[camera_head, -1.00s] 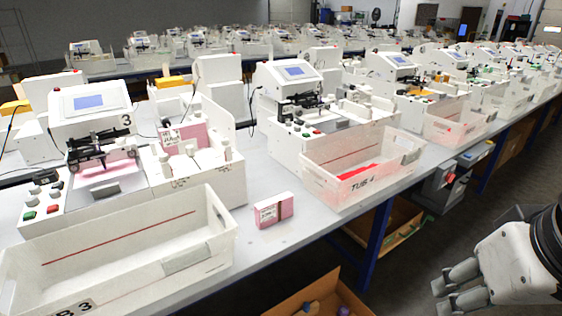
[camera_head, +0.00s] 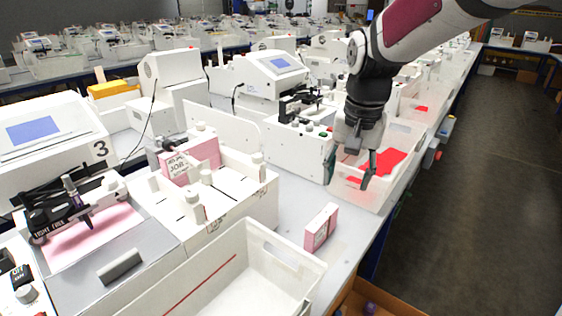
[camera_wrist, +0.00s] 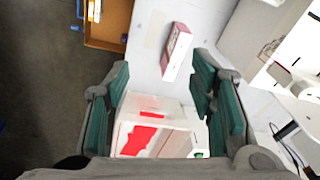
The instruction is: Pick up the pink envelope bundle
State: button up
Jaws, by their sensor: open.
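A small pink envelope bundle (camera_head: 321,228) with a white band stands on the grey table, to the right of the near white tub. It also shows in the wrist view (camera_wrist: 177,50), beyond my fingertips and between their lines. My gripper (camera_head: 350,170) is open and empty, above the tub with red contents and apart from the bundle. In the wrist view its two green-padded fingers (camera_wrist: 160,85) are spread. Another pink stack (camera_head: 203,154) with a job label sits in the feeder of machine 3.
The near empty tub (camera_head: 292,262) stands left of the bundle. The far tub (camera_head: 398,190) holds red paper under my gripper.

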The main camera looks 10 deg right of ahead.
aim_at(321, 228)
jog(key=w+f+m, duration=0.1)
jog(key=w+f, duration=0.3)
jog(key=w+f+m+g, duration=0.1)
jog(key=w+f, duration=0.3)
jog(key=f, duration=0.1)
jog(key=w+f+m+b, duration=0.1)
jog(key=w+f, duration=0.3)
jog(key=shift+a+f+g, duration=0.1)
jog(key=shift+f+g, duration=0.1)
jog(key=shift+g, duration=0.1)
jog(key=shift+w+f, duration=0.1)
jog(key=shift+f, duration=0.25)
notch_tip(321, 228, down, 14)
jog(key=shift+r, duration=0.2)
grip_shut()
